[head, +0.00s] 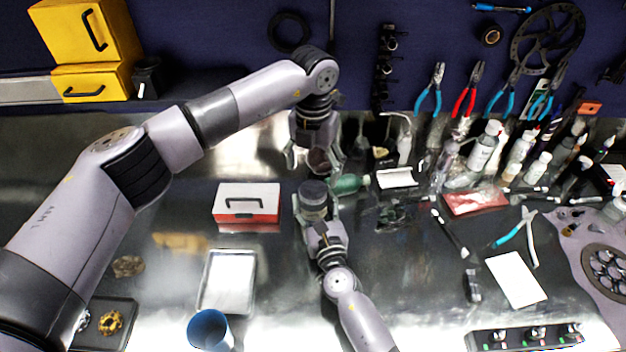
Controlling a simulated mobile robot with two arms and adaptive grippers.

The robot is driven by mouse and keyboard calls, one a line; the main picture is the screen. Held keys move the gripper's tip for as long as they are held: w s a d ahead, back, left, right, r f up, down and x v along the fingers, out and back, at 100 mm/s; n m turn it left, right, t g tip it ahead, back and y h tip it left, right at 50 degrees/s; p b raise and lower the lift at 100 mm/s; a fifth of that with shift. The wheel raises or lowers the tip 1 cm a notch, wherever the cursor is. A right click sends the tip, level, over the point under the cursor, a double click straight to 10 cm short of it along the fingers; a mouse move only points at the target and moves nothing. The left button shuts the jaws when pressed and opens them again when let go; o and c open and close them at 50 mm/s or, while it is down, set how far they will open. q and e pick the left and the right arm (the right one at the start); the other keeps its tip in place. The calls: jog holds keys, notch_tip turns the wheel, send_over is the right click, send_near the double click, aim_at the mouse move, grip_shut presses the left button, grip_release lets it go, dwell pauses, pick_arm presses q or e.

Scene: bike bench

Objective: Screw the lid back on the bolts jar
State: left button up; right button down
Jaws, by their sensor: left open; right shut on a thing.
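My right gripper (315,203), reaching up from the bottom of the head view, is shut on a dark grey round thing (313,190). I cannot tell for sure whether this is the jar's lid or the jar itself. My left gripper (317,165) points down just beyond it, with its fingers open. A brownish round thing (319,160) shows between the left fingers, partly hidden by them. It may be the other of the jar and lid. I cannot tell whether the fingers touch it. The two grippers are very close together.
A red and white case (247,203) stands left of the grippers. A green bottle (349,184) lies close on the right. A tray (228,281) and a blue cup (210,330) are at the front left. Bottles and tools crowd the right side. Bare bench shows at centre right.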

pick_arm(q)
notch_tip(320, 180, up, 6)
jog(key=shift+r, duration=0.15)
pick_arm(e)
jog(key=c, duration=0.5)
grip_release()
jog(key=shift+s, duration=0.1)
jog(key=v, duration=1.2)
